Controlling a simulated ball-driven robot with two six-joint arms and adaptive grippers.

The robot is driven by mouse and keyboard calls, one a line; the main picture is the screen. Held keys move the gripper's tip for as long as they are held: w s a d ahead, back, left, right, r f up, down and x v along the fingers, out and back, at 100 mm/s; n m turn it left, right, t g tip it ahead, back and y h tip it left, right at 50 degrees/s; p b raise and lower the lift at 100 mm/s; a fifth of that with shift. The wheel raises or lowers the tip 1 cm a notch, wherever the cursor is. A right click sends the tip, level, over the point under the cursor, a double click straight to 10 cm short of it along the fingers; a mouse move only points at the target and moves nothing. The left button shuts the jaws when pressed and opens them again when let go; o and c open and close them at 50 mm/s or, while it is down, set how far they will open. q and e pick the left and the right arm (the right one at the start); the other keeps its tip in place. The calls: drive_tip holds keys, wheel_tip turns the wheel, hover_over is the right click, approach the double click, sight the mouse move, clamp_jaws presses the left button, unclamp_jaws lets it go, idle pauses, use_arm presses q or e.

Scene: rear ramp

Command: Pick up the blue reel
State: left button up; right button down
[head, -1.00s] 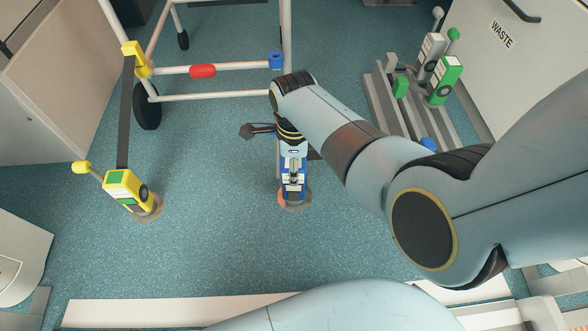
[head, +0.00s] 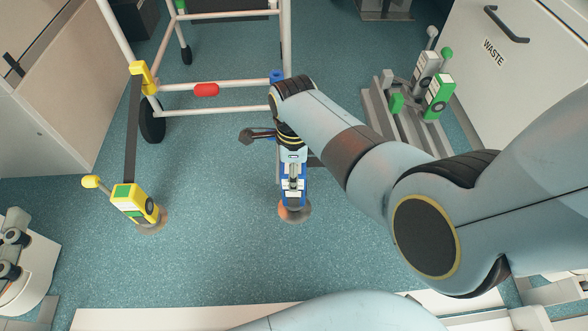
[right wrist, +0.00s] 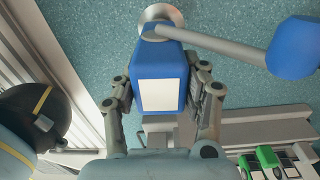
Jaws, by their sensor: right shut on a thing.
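The blue reel (head: 292,190) stands by a round metal floor plate below the frame in the head view. My right gripper (head: 291,172) is at it from above. In the right wrist view the blue reel (right wrist: 160,82), with a white label, sits between the two fingers of my right gripper (right wrist: 164,92), which is shut on it. A grey lever with a blue knob (right wrist: 292,48) sticks out to the right there.
A yellow reel (head: 134,203) with a dark strap to the white frame (head: 215,88) stands at left. Green and grey reels (head: 437,96) stand on a grey rack (head: 408,132) at right, by the WASTE cabinet (head: 535,70). The floor (head: 215,255) between is clear.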

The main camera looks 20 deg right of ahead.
sight(303, 174)
use_arm(q)
drive_tip(key=s+a+f+n+g+y+p, duration=0.1)
drive_tip(key=s+f+g+p, duration=0.1)
drive_tip(key=s+f+g, duration=0.6)
use_arm(e)
drive_tip(key=shift+s+d+r, duration=0.35)
drive_tip(key=shift+s+r, duration=0.2)
drive_tip(key=shift+s, duration=0.05)
drive_tip(key=shift+s+d+r, duration=0.3)
drive_tip(key=shift+s+r, duration=0.2)
drive_tip(key=shift+s, duration=0.05)
use_arm(q)
drive_tip(key=shift+s+a+r+g+y+p, duration=0.15)
drive_tip(key=shift+s+r+g+p, duration=0.2)
drive_tip(key=shift+r+g+p, duration=0.7)
drive_tip(key=shift+s+a+r+g+y+p, duration=0.1)
drive_tip(key=shift+s+r+g+p, duration=0.25)
drive_tip(key=shift+r+g+p, duration=0.65)
drive_tip(key=shift+s+a+r+g+y+p, duration=0.15)
drive_tip(key=shift+s+r+g+p, duration=0.35)
drive_tip(key=shift+g+p, duration=0.85)
use_arm(e)
drive_tip(key=s+d+r, duration=0.4)
drive_tip(key=s+r, duration=0.1)
drive_tip(key=s, duration=0.3)
use_arm(q)
drive_tip(key=shift+w+r, duration=0.1)
drive_tip(key=shift+w, duration=0.05)
